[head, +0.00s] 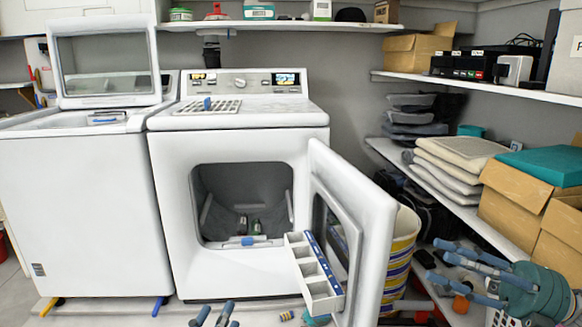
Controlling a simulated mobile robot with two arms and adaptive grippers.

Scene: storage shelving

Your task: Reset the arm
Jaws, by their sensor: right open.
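My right gripper (437,260) is at the lower right, with its blue-grey fingers pointing left. The fingers are spread and nothing is between them. It is in front of the lower right shelving, to the right of the open dryer door (377,215). My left gripper (215,314) shows only as a few blue-grey fingertips at the bottom edge, in front of the dryer (236,285). The rest of it is cut off, so I cannot tell its opening.
A white compartment tray (318,283) leans tilted by the dryer opening. Small bottles (243,225) are inside the drum. Right shelves hold folded fabric (455,172) and cardboard boxes (512,210). A washer (85,215) stands left.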

